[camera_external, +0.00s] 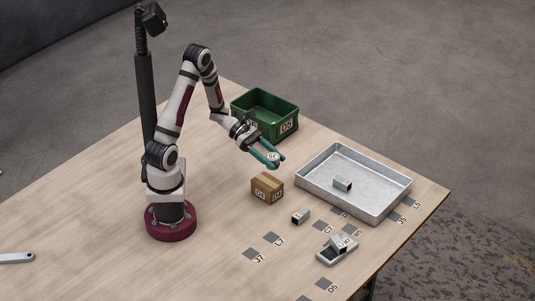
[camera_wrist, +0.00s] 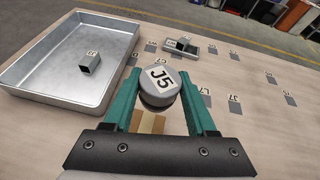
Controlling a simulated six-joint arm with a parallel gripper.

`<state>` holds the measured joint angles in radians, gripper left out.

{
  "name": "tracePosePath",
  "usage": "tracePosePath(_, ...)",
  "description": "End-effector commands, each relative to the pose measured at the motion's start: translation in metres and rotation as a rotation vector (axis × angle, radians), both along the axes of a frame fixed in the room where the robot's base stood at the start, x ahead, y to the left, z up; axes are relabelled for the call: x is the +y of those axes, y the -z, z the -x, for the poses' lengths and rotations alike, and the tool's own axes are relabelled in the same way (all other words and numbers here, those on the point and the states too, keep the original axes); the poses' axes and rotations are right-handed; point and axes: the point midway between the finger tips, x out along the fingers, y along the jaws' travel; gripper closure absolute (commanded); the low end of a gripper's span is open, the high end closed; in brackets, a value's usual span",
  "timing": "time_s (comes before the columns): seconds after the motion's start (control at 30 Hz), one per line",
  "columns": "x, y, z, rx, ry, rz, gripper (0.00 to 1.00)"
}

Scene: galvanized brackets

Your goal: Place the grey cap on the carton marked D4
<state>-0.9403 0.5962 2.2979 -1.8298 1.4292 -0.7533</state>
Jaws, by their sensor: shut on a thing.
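My gripper (camera_external: 268,156), with teal fingers, is shut on the grey cap (camera_external: 273,156). In the wrist view the cap (camera_wrist: 160,80) is round, with a white label reading J5, and sits between the fingertips. The carton (camera_external: 267,188) is a small brown box with white labels that seem to read D4. It stands on the table below and slightly left of the held cap, apart from it. In the wrist view the carton (camera_wrist: 152,123) shows partly beneath the cap, mostly hidden by the cap and gripper.
A green crate (camera_external: 283,132) stands behind my gripper. A metal tray (camera_external: 380,209) at right holds a grey bracket (camera_external: 342,184). Another bracket (camera_external: 300,216) lies right of the carton, near a small grey tray (camera_external: 326,257) holding a bracket. Flat labelled grey squares mark the table's front.

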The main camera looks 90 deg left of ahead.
Motion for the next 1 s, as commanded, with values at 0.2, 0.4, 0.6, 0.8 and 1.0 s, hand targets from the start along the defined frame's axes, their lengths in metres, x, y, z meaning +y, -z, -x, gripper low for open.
tracePosePath(0.2, 0.025, 0.019, 0.017, 0.006, -0.067, 0.006, 1.00)
tracePosePath(0.4, 0.024, 0.062, 0.016, 0.007, -0.066, 0.006, 1.00)
tracePosePath(0.6, 0.024, 0.078, 0.016, 0.003, -0.064, 0.000, 1.00)
tracePosePath(0.8, 0.024, 0.079, 0.016, 0.003, -0.064, 0.000, 1.00)
tracePosePath(1.0, 0.024, 0.080, 0.016, 0.003, -0.064, 0.000, 0.18)
